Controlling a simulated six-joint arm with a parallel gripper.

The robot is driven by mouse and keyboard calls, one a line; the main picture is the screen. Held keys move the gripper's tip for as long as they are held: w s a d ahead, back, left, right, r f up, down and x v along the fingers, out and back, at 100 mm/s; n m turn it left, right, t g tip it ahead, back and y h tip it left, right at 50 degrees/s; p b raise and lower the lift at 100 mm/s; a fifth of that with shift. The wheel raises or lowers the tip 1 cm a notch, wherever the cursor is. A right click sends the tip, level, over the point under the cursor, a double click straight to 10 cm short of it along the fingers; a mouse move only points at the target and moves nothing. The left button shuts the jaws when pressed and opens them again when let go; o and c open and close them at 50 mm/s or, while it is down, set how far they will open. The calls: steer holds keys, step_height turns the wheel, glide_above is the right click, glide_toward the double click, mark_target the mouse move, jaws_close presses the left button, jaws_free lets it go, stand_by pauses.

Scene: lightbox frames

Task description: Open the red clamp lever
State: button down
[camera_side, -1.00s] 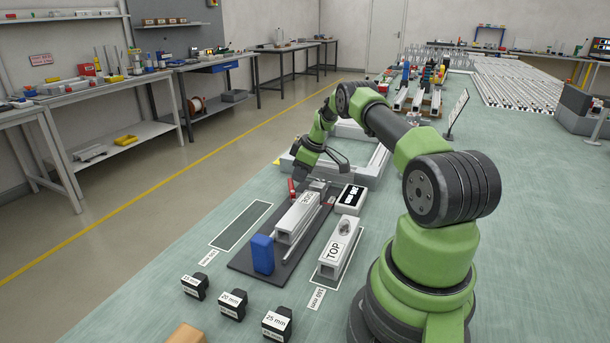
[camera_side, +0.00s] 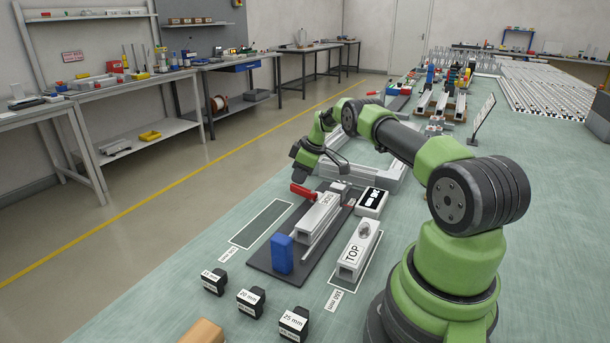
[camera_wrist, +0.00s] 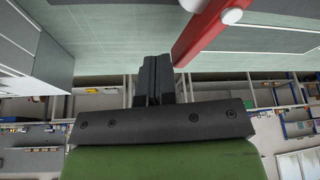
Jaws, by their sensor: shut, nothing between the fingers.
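The red clamp lever (camera_side: 303,191) lies at a low slant at the far end of a dark fixture plate (camera_side: 260,262), beside a pale rail (camera_side: 316,222) clamped on it. My gripper (camera_side: 297,170) is just above the lever's left end in the side view, its tips pointing down. In the wrist view the shut fingers (camera_wrist: 158,62) hold nothing. The red lever (camera_wrist: 203,32) runs close to the right of the fingertips there; I cannot tell whether they touch.
A blue block (camera_side: 282,254) stands at the plate's near end. A second rail marked TOP (camera_side: 357,252) lies to the right, with a black-and-white box (camera_side: 371,203) behind it. Several black labelled blocks stand in front. An outlined strip (camera_side: 262,224) left of the plate is empty.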

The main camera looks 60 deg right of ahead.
steer(key=shift+w+a+n+y, duration=0.3)
steer(key=shift+a+n, duration=0.2)
steer(key=shift+n, duration=0.3)
steer(key=v, duration=1)
steer(key=shift+w+r, duration=0.1)
